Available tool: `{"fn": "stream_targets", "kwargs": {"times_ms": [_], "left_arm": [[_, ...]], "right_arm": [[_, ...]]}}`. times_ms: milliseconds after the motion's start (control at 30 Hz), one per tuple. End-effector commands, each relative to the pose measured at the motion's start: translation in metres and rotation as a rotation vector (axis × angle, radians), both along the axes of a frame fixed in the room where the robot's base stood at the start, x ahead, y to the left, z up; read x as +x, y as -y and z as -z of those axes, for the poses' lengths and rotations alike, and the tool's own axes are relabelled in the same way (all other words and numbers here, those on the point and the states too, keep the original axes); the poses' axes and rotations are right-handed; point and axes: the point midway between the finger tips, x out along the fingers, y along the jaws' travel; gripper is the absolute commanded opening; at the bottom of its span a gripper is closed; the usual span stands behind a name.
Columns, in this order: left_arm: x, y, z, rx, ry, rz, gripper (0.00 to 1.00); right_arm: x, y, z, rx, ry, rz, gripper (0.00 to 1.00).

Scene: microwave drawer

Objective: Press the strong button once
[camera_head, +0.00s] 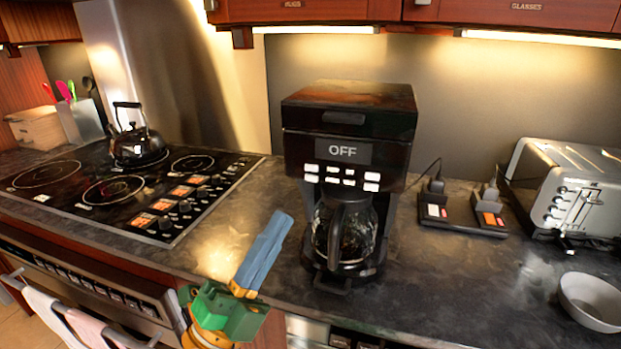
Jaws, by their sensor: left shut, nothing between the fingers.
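A black coffee maker (349,115) stands on the dark counter, with a screen reading OFF (343,152). Below the screen is a panel of several small white buttons (341,178); their labels are too small to read, so I cannot tell which is the strong button. A glass carafe (345,232) sits in the machine under the panel. My left gripper (279,222) has blue fingers on a green body. It is shut and empty, in front of and to the left of the coffee maker, lower than the buttons and apart from them. My right gripper is not in view.
A black stovetop (130,190) with a kettle (137,145) is at the left. A toaster (575,190), a socket unit (462,216) and a white bowl (592,301) are at the right. Red cabinets (310,10) hang above.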

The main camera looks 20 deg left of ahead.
Motion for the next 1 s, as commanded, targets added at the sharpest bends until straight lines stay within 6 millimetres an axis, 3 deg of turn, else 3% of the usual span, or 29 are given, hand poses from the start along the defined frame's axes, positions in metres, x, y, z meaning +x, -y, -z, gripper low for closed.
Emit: {"fn": "stream_targets", "kwargs": {"times_ms": [267,700,1000], "left_arm": [[0.013,0.000,0.000,-0.002,0.000,-0.001,0.00],[0.075,0.002,0.002,-0.002,-0.002,0.000,0.00],[0.089,0.003,0.000,-0.003,-0.003,0.000,0.00]], "right_arm": [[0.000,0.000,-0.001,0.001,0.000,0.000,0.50],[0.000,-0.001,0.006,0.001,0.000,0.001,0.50],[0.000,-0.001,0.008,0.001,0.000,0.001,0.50]]}}
